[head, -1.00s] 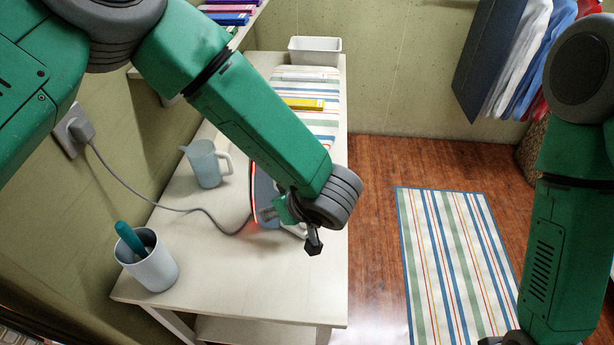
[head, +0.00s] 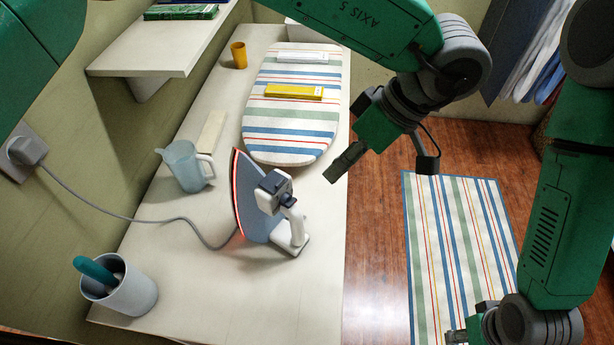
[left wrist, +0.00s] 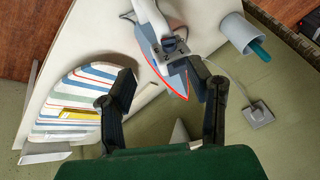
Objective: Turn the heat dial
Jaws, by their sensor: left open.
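The iron (head: 258,200) stands on its heel on the white table, its blue-grey soleplate edged with a glowing red line. The iron also shows in the left wrist view (left wrist: 160,38), beyond the fingers. My left gripper (head: 388,160) is open and empty, above and right of the iron, over the table's right edge; its spread fingers show in the left wrist view (left wrist: 167,100). My right gripper (head: 468,328) is low at right, partly hidden.
A cord runs from the iron to a wall plug (head: 27,150). A pitcher (head: 185,167) and a cup with a teal-handled item (head: 125,292) stand to its left. A striped ironing board (head: 290,148) lies behind. The table front (head: 240,300) is clear.

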